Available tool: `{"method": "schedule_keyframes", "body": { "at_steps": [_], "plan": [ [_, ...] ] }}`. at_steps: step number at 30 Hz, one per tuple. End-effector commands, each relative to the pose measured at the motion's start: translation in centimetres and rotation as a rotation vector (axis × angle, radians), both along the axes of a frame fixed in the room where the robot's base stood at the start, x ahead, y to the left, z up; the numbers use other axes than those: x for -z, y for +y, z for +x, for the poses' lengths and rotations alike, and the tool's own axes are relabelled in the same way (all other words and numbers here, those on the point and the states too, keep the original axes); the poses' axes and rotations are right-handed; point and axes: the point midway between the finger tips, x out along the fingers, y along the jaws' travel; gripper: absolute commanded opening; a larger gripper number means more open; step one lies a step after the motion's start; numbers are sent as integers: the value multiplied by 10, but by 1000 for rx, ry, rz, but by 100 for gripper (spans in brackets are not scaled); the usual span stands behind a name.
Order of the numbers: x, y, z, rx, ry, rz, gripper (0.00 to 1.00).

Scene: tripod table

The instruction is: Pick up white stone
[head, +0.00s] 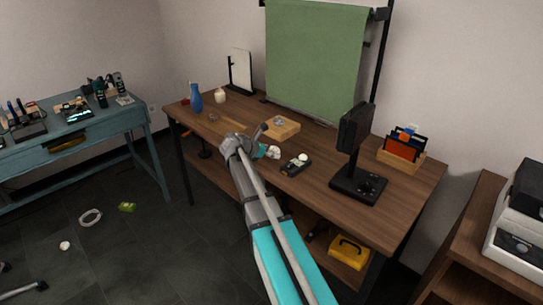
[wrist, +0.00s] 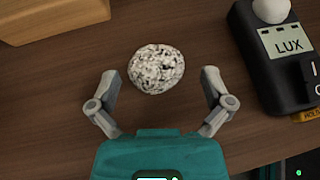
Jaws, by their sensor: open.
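The white stone (wrist: 156,68), speckled with dark grey, lies on the brown wooden table (wrist: 60,110). It also shows in the head view (head: 274,152) as a small pale lump just right of my gripper's end. My gripper (wrist: 160,78) is open and empty. In the wrist view its two fingers stand to the left and right of the stone, with a visible gap on each side. The stone's far part reaches beyond the fingertips. I cannot tell how high the fingertips are above the table.
A black lux meter (wrist: 280,55) lies close to the right finger. A wooden block (wrist: 50,15) is at the upper left in the wrist view. On the table are also a blue vase (head: 196,98), a black stand (head: 357,184) and a green backdrop (head: 315,65).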

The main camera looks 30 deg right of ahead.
Motion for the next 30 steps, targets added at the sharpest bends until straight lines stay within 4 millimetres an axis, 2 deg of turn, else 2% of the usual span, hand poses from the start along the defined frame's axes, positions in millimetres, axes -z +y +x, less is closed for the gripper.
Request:
{"method": "schedule_keyframes", "body": {
  "at_steps": [17,27,30],
  "plan": [
    [0,-1,0,0,0,0,98],
    [0,-1,0,0,0,0,35],
    [0,-1,0,0,0,0,20]
  ]
}}
